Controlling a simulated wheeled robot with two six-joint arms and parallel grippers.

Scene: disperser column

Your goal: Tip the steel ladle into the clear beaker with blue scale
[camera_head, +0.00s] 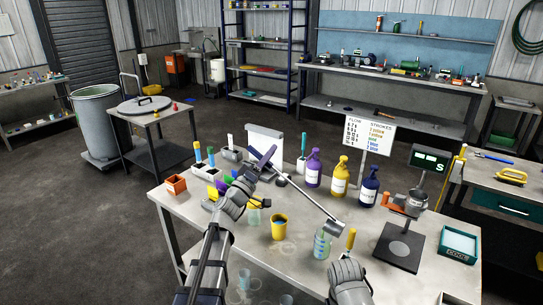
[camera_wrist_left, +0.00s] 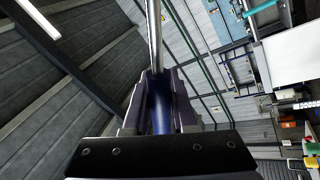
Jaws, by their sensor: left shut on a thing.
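My left gripper (camera_head: 268,170) is shut on the handle of the steel ladle (camera_head: 310,203). In the left wrist view the dark blue grip (camera_wrist_left: 160,108) sits between the jaws, with the steel rod (camera_wrist_left: 155,35) running out beyond them. In the head view the ladle slants down to the right. Its bowl (camera_head: 333,227) shows at the top of the clear beaker with blue scale (camera_head: 321,244), at or just above the rim. The beaker stands upright on the table. The ladle's contents cannot be seen. Only part of my right arm shows at the bottom, without its gripper.
A yellow cup (camera_head: 279,229) stands left of the beaker, and a yellow-handled tool (camera_head: 351,239) is close on its right. Purple (camera_head: 313,168), yellow (camera_head: 340,176) and dark blue (camera_head: 368,186) bottles stand behind. A stand with a dark base (camera_head: 399,247) is at the right.

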